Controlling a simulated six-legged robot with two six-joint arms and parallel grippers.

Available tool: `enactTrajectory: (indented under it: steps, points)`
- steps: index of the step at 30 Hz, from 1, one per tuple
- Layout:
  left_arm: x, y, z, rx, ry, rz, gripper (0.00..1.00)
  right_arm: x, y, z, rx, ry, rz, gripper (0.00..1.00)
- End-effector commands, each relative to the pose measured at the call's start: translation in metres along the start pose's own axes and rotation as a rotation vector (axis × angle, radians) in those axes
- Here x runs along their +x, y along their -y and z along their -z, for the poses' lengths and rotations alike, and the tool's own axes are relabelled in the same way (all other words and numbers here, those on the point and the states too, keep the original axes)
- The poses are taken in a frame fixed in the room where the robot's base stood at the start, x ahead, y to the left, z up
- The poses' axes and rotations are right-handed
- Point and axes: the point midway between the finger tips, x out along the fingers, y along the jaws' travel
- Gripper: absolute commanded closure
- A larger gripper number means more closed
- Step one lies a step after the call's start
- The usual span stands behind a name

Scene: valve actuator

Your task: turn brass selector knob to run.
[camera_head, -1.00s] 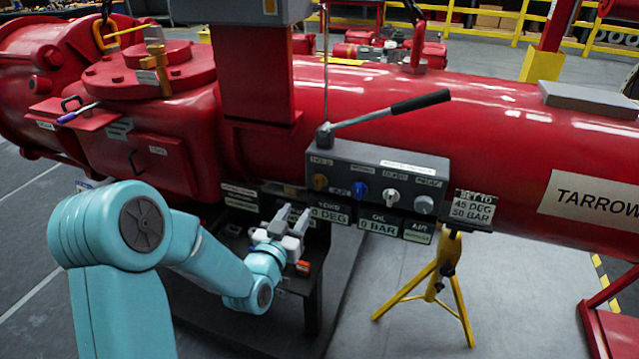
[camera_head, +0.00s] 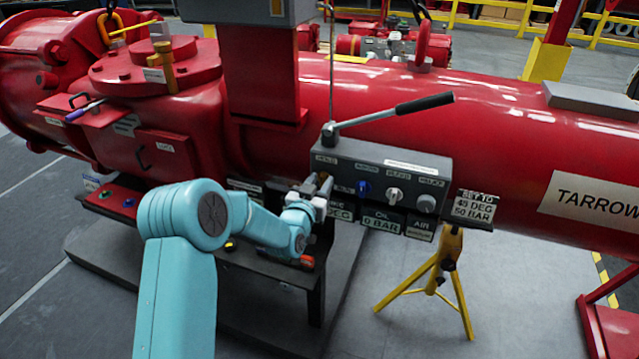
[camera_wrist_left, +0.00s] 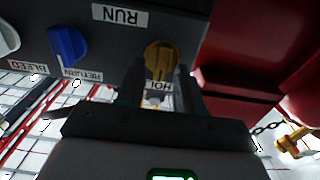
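The brass selector knob (camera_wrist_left: 160,58) shows in the left wrist view on the dark grey control box, between a RUN label (camera_wrist_left: 121,16) and a partly hidden HOLD label (camera_wrist_left: 158,87). That view is upside down. Which label the knob points to is hard to tell. My left gripper (camera_wrist_left: 158,80) is open, its two fingers apart at either side of the knob's near end. I cannot tell whether they touch it. In the head view my left gripper (camera_head: 318,186) is at the left end of the control box (camera_head: 375,164) and largely hides the knob. My right gripper is not in view.
A blue knob (camera_head: 364,188), a white knob (camera_head: 394,195) and a grey knob (camera_head: 426,203) sit to the right on the box. A black-handled lever (camera_head: 390,111) rises above it. A small bench (camera_head: 275,268) with buttons stands below my left arm.

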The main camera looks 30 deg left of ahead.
Motion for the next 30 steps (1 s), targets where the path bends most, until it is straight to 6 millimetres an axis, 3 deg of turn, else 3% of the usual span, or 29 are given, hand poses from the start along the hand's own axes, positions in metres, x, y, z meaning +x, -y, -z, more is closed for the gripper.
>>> enactTrajectory:
  steps: [1, 3, 14, 30]
  points:
    - [0.000, 0.000, 0.000, 0.000, 0.000, 0.000, 0.82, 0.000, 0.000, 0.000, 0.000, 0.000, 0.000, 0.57]
    - [0.000, 0.000, 0.000, 0.000, -0.001, 0.000, 1.00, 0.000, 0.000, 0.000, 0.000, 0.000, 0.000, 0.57]
    - [0.000, 0.000, -0.002, 0.032, -0.003, 0.001, 1.00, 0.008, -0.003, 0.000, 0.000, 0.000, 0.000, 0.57]
    - [0.000, -0.004, -0.007, 0.437, -0.006, 0.002, 1.00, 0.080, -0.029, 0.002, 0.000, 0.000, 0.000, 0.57]
